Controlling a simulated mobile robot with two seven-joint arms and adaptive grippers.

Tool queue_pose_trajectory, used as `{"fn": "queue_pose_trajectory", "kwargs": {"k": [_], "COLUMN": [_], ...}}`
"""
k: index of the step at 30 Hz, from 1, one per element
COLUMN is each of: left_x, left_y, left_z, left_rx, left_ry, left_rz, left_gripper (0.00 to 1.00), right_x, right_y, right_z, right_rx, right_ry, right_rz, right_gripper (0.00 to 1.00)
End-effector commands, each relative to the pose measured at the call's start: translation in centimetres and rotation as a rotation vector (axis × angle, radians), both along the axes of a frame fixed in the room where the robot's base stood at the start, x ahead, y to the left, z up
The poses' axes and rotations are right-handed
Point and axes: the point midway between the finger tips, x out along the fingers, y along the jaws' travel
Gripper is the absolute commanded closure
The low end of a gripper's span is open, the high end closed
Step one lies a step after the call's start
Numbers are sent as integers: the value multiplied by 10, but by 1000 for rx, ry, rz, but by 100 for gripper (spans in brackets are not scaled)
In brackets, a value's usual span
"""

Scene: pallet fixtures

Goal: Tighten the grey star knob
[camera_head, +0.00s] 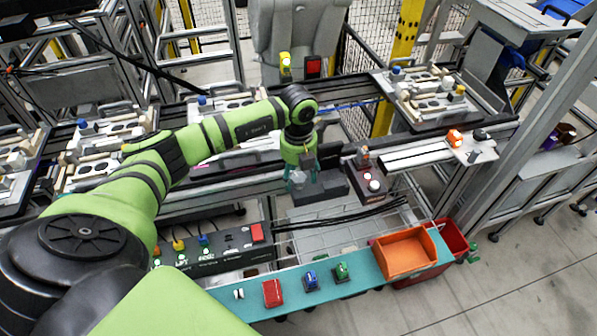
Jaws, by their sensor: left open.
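My left arm reaches in from the left, and its left gripper (303,187) points down over the near rail beside a dark block. Its teal fingers are apart. A small light grey piece (298,176) shows at the fingers; I cannot tell whether it is the grey star knob or part of the gripper. A dark grey knob (480,134) sits on a light plate at the right, beside an orange knob (454,138); its star shape is too small to confirm. My right gripper is not in view.
Pallet fixtures (432,108) with small coloured knobs stand on the rails. A dark box (373,186) with a white button is right of the gripper. An orange bin (404,252) sits on the teal shelf (330,292) in front, with red, blue and green items. Black cables cross the middle.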

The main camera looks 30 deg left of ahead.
Motion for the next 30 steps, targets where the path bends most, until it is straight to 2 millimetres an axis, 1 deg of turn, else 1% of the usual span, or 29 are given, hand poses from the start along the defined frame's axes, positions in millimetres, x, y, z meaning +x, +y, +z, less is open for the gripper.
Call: {"fn": "queue_pose_trajectory", "kwargs": {"k": [1, 2, 3, 5, 9, 13, 20, 26, 30], "left_x": [0, 0, 0, 0, 0, 0, 0, 0, 0], "left_y": [0, 0, 0, 0, 0, 0, 0, 1, 1], "left_z": [0, 0, 0, 0, 0, 0, -2, -3, -4], "left_rx": [0, 0, 0, 0, 0, 0, 1, 2, 3], "left_ry": [0, 0, 0, 0, 0, 0, 0, -1, -1], "left_rz": [0, 0, 0, 0, 0, -7, -73, -210, -337], "left_gripper": [41, 53, 69, 93, 93, 93, 93, 93, 93], "right_x": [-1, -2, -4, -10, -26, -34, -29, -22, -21], "right_y": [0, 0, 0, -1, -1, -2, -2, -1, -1], "right_z": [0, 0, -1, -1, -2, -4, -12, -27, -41], "right_rx": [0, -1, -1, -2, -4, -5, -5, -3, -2], "right_ry": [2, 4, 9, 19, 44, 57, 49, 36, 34], "right_rz": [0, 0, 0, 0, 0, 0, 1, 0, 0], "right_gripper": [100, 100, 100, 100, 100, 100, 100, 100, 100]}}
